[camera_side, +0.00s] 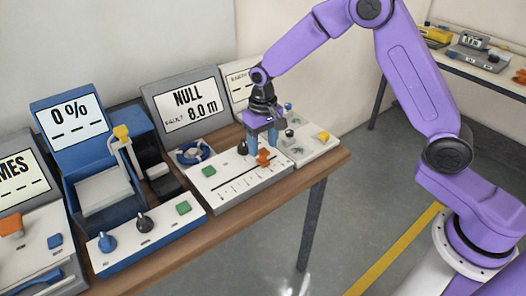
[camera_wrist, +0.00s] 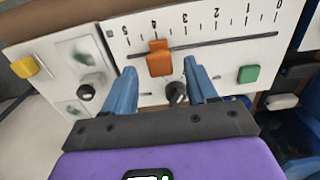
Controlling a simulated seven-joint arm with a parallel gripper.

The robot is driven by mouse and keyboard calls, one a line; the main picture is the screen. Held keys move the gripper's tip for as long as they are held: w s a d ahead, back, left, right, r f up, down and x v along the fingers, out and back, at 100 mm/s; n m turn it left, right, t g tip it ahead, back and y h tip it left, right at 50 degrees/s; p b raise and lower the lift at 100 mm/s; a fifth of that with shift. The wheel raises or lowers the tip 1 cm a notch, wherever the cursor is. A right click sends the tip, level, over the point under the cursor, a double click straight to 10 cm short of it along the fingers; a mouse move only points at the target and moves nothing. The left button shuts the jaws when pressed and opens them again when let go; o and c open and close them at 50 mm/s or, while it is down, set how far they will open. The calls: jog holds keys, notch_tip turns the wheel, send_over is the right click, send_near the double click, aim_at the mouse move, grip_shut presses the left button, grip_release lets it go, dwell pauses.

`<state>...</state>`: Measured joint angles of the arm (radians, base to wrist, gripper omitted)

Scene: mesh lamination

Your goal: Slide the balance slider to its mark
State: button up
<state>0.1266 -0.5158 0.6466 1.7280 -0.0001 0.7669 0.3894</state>
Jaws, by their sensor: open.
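The orange slider (camera_wrist: 160,62) stands on a slotted track near the 4 of a 0-to-5 scale, on a white-topped panel (camera_wrist: 215,55). In the side view the slider (camera_side: 263,158) sits toward the right end of the panel (camera_side: 228,186). My gripper (camera_wrist: 160,70) is open, its two blue fingertips reaching down on either side of the slider with gaps visible. In the side view my gripper (camera_side: 262,132) is just above and behind the slider. No separate target mark can be made out among the scale ticks.
A black knob (camera_wrist: 176,92) stands close to the right finger. A green button (camera_wrist: 248,74) lies to the right. The display (camera_side: 189,106) behind reads NULL and 8.0 m. Another white panel (camera_side: 305,150) with a yellow knob (camera_side: 323,136) adjoins on the right.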

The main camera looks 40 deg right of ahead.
aim_at(263, 151)
jog(key=shift+f, duration=1.7)
grip_shut()
jog(key=a, duration=1.6)
jog(key=shift+a+r, duration=0.1)
jog(key=shift+a, duration=0.25)
grip_release()
